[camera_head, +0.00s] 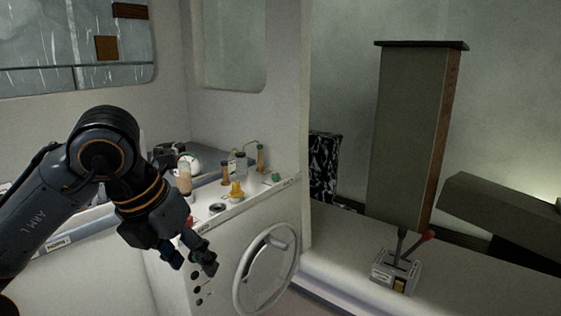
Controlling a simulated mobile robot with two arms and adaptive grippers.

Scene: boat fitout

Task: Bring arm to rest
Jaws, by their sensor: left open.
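My left arm (45,205) comes in from the left, bent at a black joint with orange rings. My left gripper (190,265) points down and to the right. Its dark fingers are apart, with nothing seen between them. It hangs in front of the white console (230,225), left of the steering wheel (267,268). From this single view I cannot tell how far the fingers are from the console face. My right gripper is not in view.
Bottles (184,178), a yellow fitting (236,191) and other small items stand on the console top. A throttle box (397,270) with two levers sits on the right bench (340,245). A tall grey-green panel (405,140) stands behind it.

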